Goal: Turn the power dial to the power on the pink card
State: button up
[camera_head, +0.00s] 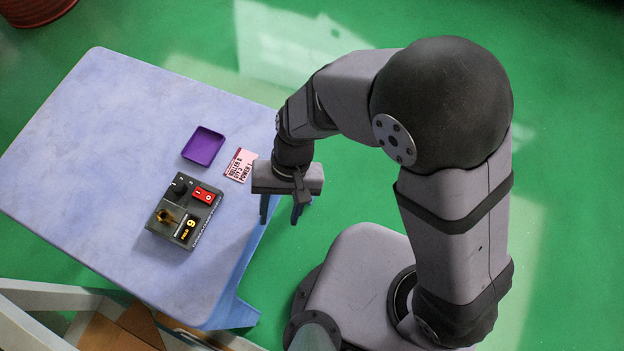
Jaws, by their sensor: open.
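A dark control box (172,236) lies on the cart top. It carries a black knob (179,187) with small white marks beside it, a brass-coloured knob (167,216), a red rocker switch (203,195) and a yellow "9" readout (190,225). Which knob is the power dial, and its setting, is too small to tell. The pink card (240,165) lies flat above and right of the box; its print appears to read "POWER 1" on the last line. My gripper (280,215) is open and empty, pointing down near the cart's right edge, right of the box and apart from it.
A shallow purple tray (203,147) sits empty above the box. The left side of the blue-grey cart top (90,150) is clear. A wooden and pale structure (110,322) stands at the lower left. A red-brown round container (35,10) is at the top left on the green floor.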

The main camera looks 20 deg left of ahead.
jog(key=w+d+n+h, duration=0.1)
jog(key=w+d+n, duration=0.1)
jog(key=d, duration=0.4)
jog(key=shift+w+d+f+t+b, duration=0.15)
jog(key=shift+w+f+t+b, duration=0.2)
jog(key=shift+w+t+b, duration=0.1)
jog(key=shift+w, duration=0.1)
jog(key=w+d+r+m+t, duration=0.1)
jog(key=w+d+r+m, duration=0.25)
jog(key=d, duration=0.45)
jog(key=w+d+r+m+t, duration=0.1)
jog(key=w+d+r+m, duration=0.1)
jog(key=w+d, duration=0.45)
jog(key=w+d+r+m+t, duration=0.2)
jog(key=d, duration=0.8)
notch_tip(320, 180, up, 22)
jog(key=p, duration=2.2)
jog(key=shift+f+y, duration=0.15)
jog(key=shift+y, duration=0.15)
jog(key=shift+w+a+f+g, duration=0.1)
jog(key=shift+g, duration=0.15)
